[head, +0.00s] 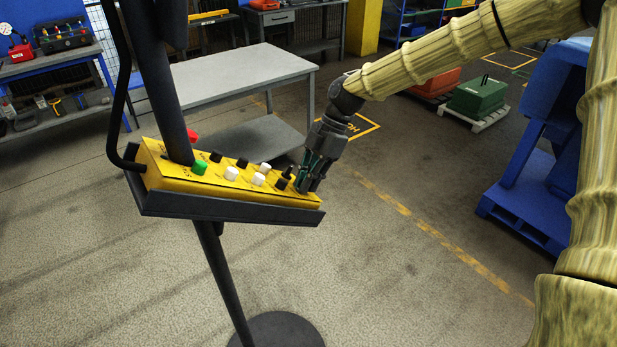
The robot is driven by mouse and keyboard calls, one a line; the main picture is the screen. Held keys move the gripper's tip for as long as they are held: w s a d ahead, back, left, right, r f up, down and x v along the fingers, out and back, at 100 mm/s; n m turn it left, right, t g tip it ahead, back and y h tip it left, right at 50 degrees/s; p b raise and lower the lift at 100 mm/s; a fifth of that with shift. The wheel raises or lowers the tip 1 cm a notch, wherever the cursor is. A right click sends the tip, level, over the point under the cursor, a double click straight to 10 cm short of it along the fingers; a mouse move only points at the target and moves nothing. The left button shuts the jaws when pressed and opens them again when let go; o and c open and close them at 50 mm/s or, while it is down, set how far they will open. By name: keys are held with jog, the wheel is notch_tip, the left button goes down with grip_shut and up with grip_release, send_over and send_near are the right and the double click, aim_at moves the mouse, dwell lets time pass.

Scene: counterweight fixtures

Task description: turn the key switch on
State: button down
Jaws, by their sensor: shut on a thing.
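The yellow control box (177,177) is in the head view, tilted on a dark stand. It carries a green button (199,167), a red button (191,135), several white and black buttons, and a black upright knob (285,178) near its right end. My gripper (305,188) reaches down from the upper right to the right end of the box, just right of the black knob. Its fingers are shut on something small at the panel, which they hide. It appears to be the key switch, but its turned position cannot be made out.
A dark post (157,80) and a bent tube rise at the box's left. A grey table (235,70) stands behind. A blue structure (535,150) is at the right, and a green weight (478,95) sits on a pallet farther back. The floor between is clear.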

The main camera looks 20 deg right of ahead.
jog(key=m+p, duration=0.1)
jog(key=m, duration=0.3)
jog(key=shift+g, duration=0.4)
jog(key=shift+w+m+p, duration=0.1)
jog(key=shift+m+p, duration=0.5)
jog(key=shift+m, duration=1.1)
jog(key=c, duration=1.5)
grip_release()
jog(key=v, duration=1.1)
jog(key=shift+w+d+r, duration=0.15)
jog(key=shift+w+r, duration=0.15)
jog(key=shift+w, duration=0.05)
